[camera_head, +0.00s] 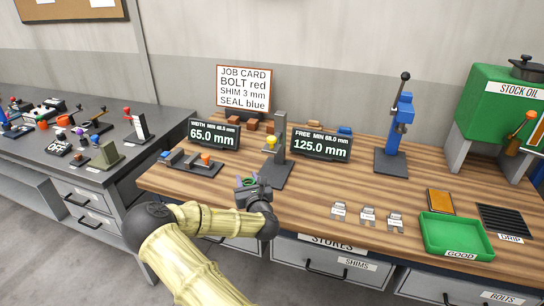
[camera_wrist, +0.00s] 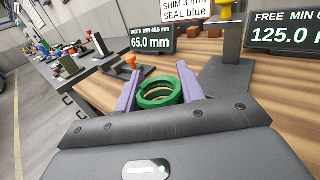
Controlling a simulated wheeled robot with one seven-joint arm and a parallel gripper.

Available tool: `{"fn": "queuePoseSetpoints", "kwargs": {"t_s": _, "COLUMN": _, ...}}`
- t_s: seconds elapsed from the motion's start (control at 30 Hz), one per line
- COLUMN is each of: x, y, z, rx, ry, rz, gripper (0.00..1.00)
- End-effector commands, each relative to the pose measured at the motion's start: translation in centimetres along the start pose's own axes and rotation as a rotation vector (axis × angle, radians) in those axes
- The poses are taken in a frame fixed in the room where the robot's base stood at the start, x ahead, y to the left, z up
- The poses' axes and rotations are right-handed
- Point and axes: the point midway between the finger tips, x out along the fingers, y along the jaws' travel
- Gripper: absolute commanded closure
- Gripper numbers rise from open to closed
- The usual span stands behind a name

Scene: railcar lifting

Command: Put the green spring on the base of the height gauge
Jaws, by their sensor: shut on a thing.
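My gripper (camera_head: 246,184) is low over the front of the wooden bench, its purple fingers shut on the green spring. In the wrist view the green spring (camera_wrist: 160,94) is a short ring of coils held between the fingertips. The height gauge (camera_head: 281,140) is a dark post with a yellow knob on a flat dark base (camera_head: 277,176). The base lies just right of my gripper and is bare where visible. In the wrist view the base (camera_wrist: 222,78) is beyond and right of the spring, which is apart from it.
A width gauge (camera_head: 192,163) with an orange knob stands left of my gripper. Displays read 65.0 mm (camera_head: 214,135) and 125.0 mm (camera_head: 321,145). Shim tags (camera_head: 368,216), a green GOOD tray (camera_head: 456,236) and a blue press (camera_head: 398,125) are to the right.

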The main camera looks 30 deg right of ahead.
Motion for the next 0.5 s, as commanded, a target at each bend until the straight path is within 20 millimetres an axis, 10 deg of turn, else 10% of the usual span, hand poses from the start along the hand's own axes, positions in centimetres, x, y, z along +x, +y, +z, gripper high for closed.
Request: {"fn": "queuePoseSetpoints", "kwargs": {"t_s": 0.5, "x": -6.8, "y": 10.7, "z": -0.2, "rx": -0.004, "ry": 0.004, "rz": 0.142, "gripper": 0.93}}
